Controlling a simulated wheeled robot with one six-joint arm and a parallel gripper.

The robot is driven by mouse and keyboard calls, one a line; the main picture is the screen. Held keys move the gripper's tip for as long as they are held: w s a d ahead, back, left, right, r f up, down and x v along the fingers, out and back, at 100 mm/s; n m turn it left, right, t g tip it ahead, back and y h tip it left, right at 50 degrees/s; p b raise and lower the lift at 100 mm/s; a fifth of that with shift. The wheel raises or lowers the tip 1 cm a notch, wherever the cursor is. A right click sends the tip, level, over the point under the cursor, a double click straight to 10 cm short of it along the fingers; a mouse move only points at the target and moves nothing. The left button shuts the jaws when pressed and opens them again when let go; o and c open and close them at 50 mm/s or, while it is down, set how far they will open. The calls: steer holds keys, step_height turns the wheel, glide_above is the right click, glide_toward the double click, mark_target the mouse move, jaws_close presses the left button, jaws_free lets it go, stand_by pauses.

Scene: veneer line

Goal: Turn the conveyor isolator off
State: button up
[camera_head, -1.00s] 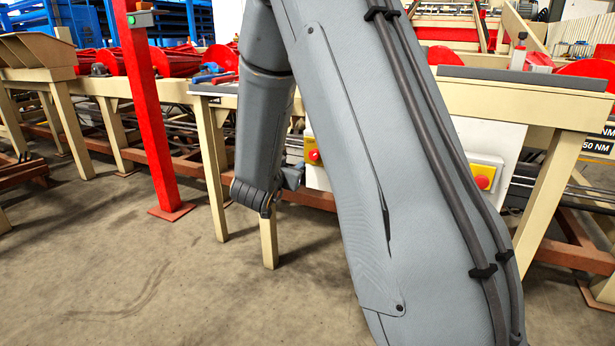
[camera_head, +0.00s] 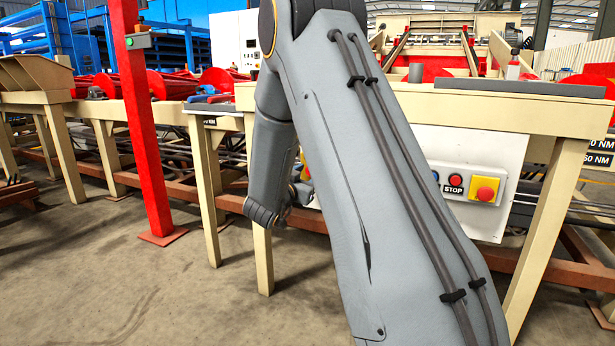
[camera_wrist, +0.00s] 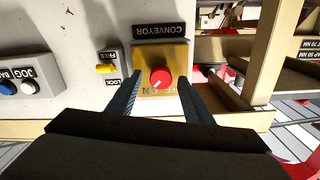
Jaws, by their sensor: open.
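The conveyor isolator is a round red knob (camera_wrist: 160,77) on a yellow plate (camera_wrist: 172,53), under an upside-down CONVEYOR label (camera_wrist: 160,30) in the wrist view. A small pale mark shows on the knob's lower part, and blue lettering partly shows below it; which position it is in I cannot tell. My gripper (camera_wrist: 160,80) is open, its two dark fingers on either side of the knob with gaps between. Whether they reach its depth is unclear. In the head view my arm hides the isolator.
A yellow lock lever (camera_wrist: 106,69) and a jog button box (camera_wrist: 20,86) sit to the left in the wrist view. In the head view the white panel (camera_head: 507,155) carries a red button on yellow (camera_head: 486,190). A red post (camera_head: 145,130) stands left; floor in front is open.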

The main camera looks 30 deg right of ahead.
steer(key=shift+w+d, duration=0.1)
steer(key=c, duration=1.1)
steer(key=shift+o, duration=0.2)
steer(key=shift+n+p, duration=0.3)
steer(key=shift+p, duration=0.3)
steer(key=shift+f+n+p, duration=0.2)
steer(key=shift+n+p, duration=7.55)
steer(key=shift+n, duration=0.85)
